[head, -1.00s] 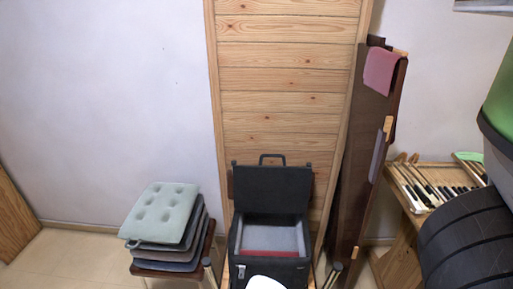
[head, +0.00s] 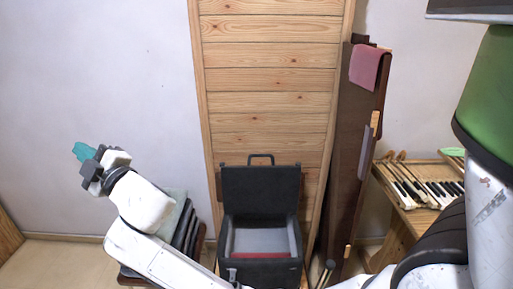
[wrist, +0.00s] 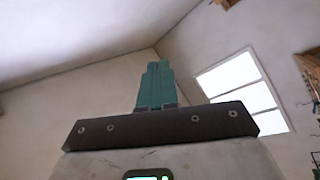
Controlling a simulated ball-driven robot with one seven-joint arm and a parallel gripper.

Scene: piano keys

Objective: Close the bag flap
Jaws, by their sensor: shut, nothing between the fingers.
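The black bag (head: 262,272) stands low in front of the wooden panel in the head view. Its flap (head: 261,190) is up, standing upright at the back with a handle on its top edge. The open inside shows a grey lining and a red strip at the front. My gripper (head: 82,151) is at the left in the head view, raised well above and left of the bag, with teal fingers pointing up and left. In the wrist view the gripper's fingers (wrist: 156,85) are together and empty, pointing at the wall and ceiling.
A stack of cushions (head: 187,235) is partly hidden behind my arm. The wooden panel (head: 265,60) stands behind the bag. Dark boards (head: 345,170) with a pink cloth (head: 366,66) lean to its right. Piano keys (head: 425,188) lie on a wooden stand at the right.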

